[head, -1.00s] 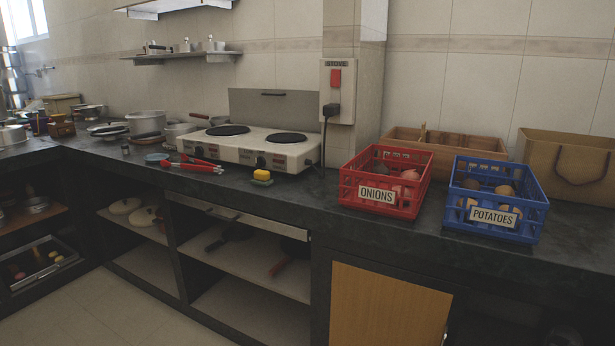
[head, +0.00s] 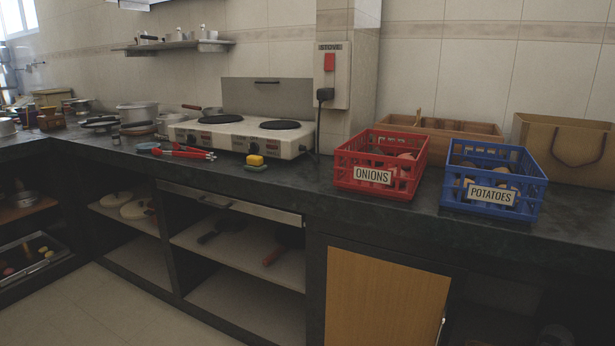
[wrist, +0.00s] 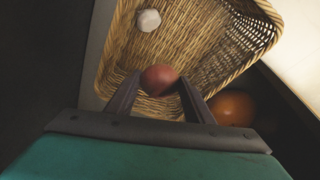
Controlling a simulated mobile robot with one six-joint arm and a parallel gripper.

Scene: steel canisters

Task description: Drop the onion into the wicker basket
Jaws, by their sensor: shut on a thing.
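In the wrist view, a round reddish onion (wrist: 159,78) is between the fingertips of my gripper (wrist: 157,90). My gripper is shut on it. The wicker basket (wrist: 205,48) lies beyond and below the fingers, its open inside facing the camera. The onion appears over the near part of the basket; its exact height above the weave I cannot tell. A small whitish lump (wrist: 148,20) is inside the basket near the far side. The head view shows neither my gripper nor the basket.
A round orange thing (wrist: 231,108) sits outside the basket, partly behind my right finger. On the counter in the head view stand a red crate labelled onions (head: 381,163), a blue crate labelled potatoes (head: 492,180) and a two-plate stove (head: 240,137).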

